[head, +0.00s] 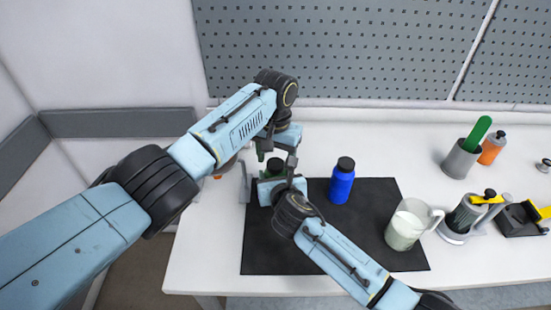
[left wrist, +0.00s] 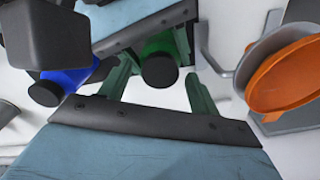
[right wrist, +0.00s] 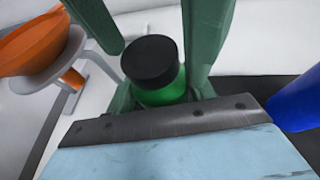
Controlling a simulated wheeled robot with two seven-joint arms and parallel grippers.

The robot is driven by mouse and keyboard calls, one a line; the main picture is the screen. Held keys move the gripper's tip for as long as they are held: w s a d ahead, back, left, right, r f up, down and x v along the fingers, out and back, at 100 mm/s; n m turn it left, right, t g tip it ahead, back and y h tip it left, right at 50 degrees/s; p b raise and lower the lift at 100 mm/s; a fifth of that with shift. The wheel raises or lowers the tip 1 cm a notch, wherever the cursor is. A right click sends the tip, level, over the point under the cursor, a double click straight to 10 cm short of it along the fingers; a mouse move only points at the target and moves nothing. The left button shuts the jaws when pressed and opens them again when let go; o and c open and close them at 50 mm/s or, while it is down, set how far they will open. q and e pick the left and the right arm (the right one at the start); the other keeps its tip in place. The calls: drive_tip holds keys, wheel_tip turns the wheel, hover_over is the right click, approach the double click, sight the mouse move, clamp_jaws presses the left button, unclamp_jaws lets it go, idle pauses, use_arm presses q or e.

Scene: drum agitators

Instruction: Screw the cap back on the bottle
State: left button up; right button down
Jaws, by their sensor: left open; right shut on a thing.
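A green bottle (right wrist: 165,94) with a black cap (right wrist: 149,62) on its top stands upright near the mat's left edge. The cap also shows in the left wrist view (left wrist: 160,68); I cannot tell how tightly it sits. My right gripper (right wrist: 160,95) is shut on the green bottle's body, below the cap. My left gripper (left wrist: 160,80) is open just above, pointing down, with one finger on each side of the cap and gaps between. In the head view the arms partly hide the green bottle (head: 275,166).
A blue bottle (head: 341,186) with a black cap stands on the black mat (head: 365,235), right of the grippers. An orange funnel (left wrist: 285,75) on a stand is close at the left. A beaker of white liquid (head: 406,226), a grey cup (head: 460,160) and an orange bottle (head: 491,149) stand right.

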use_arm(q)
drive_tip(key=shift+r, duration=2)
wheel_tip(320, 180, up, 2)
drive_tip(key=shift+w+r, duration=0.1)
drive_tip(key=shift+w, duration=0.05)
drive_tip(key=shift+r, duration=0.6)
drive_tip(key=shift+f, duration=4)
